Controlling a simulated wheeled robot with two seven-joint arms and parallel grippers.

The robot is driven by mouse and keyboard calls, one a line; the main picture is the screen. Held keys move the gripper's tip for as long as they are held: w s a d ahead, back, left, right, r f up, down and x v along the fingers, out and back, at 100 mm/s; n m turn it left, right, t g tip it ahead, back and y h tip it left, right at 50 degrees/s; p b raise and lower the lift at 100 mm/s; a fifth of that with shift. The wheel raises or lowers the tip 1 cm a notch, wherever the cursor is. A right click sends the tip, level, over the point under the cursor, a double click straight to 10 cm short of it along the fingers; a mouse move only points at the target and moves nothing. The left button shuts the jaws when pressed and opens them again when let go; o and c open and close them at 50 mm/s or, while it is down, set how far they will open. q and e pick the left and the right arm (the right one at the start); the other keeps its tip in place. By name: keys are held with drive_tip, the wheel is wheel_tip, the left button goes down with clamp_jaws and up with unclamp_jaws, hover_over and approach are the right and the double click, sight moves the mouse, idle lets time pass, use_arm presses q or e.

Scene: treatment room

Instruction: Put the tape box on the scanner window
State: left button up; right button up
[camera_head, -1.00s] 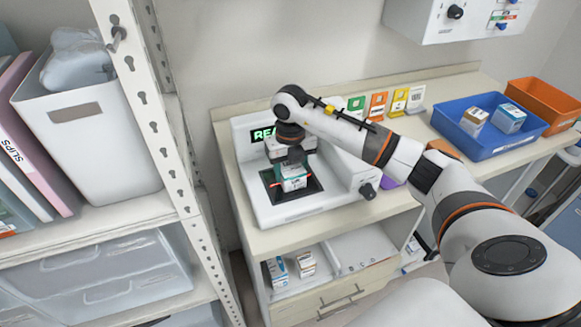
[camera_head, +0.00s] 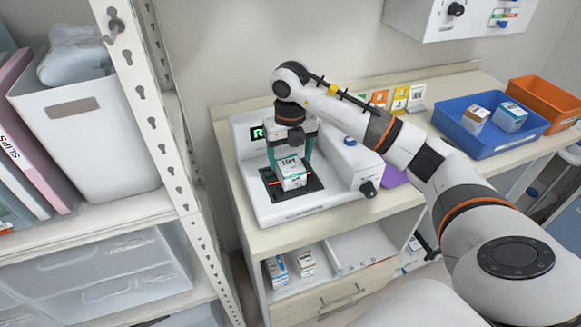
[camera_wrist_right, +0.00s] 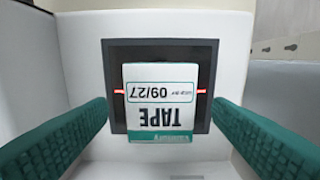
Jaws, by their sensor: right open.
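The tape box (camera_head: 292,175) is white with a teal band and stands on the black scanner window (camera_head: 313,186) of the white scanner (camera_head: 262,207). In the right wrist view the tape box (camera_wrist_right: 160,97) shows "TAPE 09/27" and lies within the dark window frame (camera_wrist_right: 206,58). Red light shows on both sides of it. My right gripper (camera_head: 289,160) is open just above the box. Its teal fingers (camera_wrist_right: 162,128) stand apart on either side of the box, with gaps between. My left gripper is not in view.
A blue tray (camera_head: 455,143) with two boxes and an orange bin (camera_head: 540,97) stand on the counter at right. Coloured cards (camera_head: 399,98) stand at the back. Two boxes sit on the shelf below. A metal shelf post (camera_head: 165,130) rises at left.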

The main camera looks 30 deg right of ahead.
sight(291, 164)
wheel_tip(291, 164, up, 7)
drive_tip(key=shift+b, duration=0.3)
drive_tip(key=shift+r, duration=0.5)
drive_tip(key=shift+f, duration=0.1)
